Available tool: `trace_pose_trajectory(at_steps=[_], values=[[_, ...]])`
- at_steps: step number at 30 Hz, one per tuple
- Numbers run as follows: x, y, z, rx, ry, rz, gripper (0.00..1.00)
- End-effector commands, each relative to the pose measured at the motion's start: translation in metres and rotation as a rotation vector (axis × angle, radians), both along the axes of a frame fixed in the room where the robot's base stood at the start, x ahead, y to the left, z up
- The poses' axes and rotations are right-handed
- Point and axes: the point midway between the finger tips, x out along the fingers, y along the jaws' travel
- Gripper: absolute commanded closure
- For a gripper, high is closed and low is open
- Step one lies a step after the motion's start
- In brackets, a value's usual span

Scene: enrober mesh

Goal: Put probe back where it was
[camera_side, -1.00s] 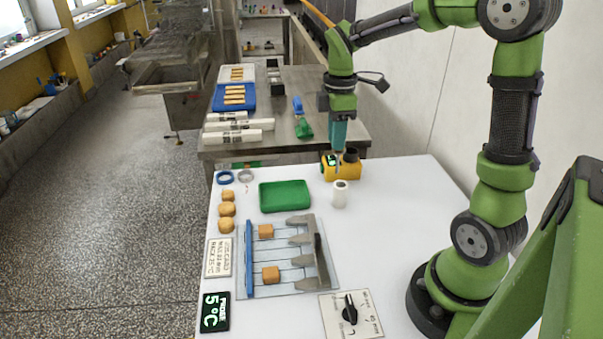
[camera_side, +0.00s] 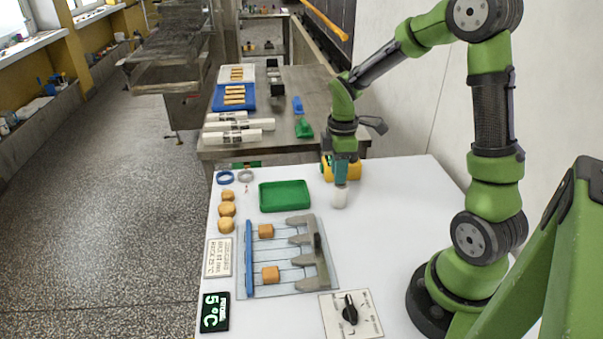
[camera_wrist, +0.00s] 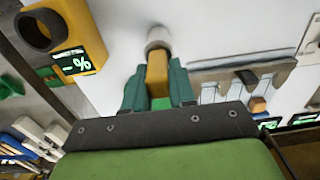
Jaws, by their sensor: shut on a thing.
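My gripper (camera_side: 344,180) points down, low over the white table, its fingers just above a white cup (camera_side: 340,198). In the wrist view my gripper (camera_wrist: 156,92) has its teal fingers shut on a yellow-orange block-shaped handle, which I take as the probe (camera_wrist: 157,72). The handle's far end meets the rim of the white cup (camera_wrist: 158,38). The probe's lower end is hidden, and I cannot tell how deep it sits in the cup. A yellow meter (camera_wrist: 75,45) with a "-%" display and a dark round holder stands beside; in the side view it is partly behind my gripper (camera_side: 355,171).
A green tray (camera_side: 284,196) lies left of the cup. In front is a rack (camera_side: 290,277) with grey fingers and two brown cubes. A dial plate (camera_side: 370,322) and a "5°C" display (camera_side: 215,312) lie near the front. The table right of the cup is clear.

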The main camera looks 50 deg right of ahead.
Motion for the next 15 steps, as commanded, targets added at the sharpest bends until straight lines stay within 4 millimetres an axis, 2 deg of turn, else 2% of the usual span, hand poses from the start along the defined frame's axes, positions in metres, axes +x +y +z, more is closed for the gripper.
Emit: trace_pose_trajectory(at_steps=[5, 6, 9, 11, 15], values=[[0.0001, 0.0001, -0.0020, 0.000, 0.000, 0.000, 1.00], [0.0001, 0.0001, -0.0027, 0.001, 0.001, 0.000, 0.73], [0.0001, 0.0000, -0.0022, 0.000, 0.000, 0.000, 0.58], [0.0001, 0.0000, -0.0022, 0.000, 0.000, 0.000, 0.49], [0.0001, 0.0000, -0.0021, 0.000, 0.000, 0.000, 0.49]])
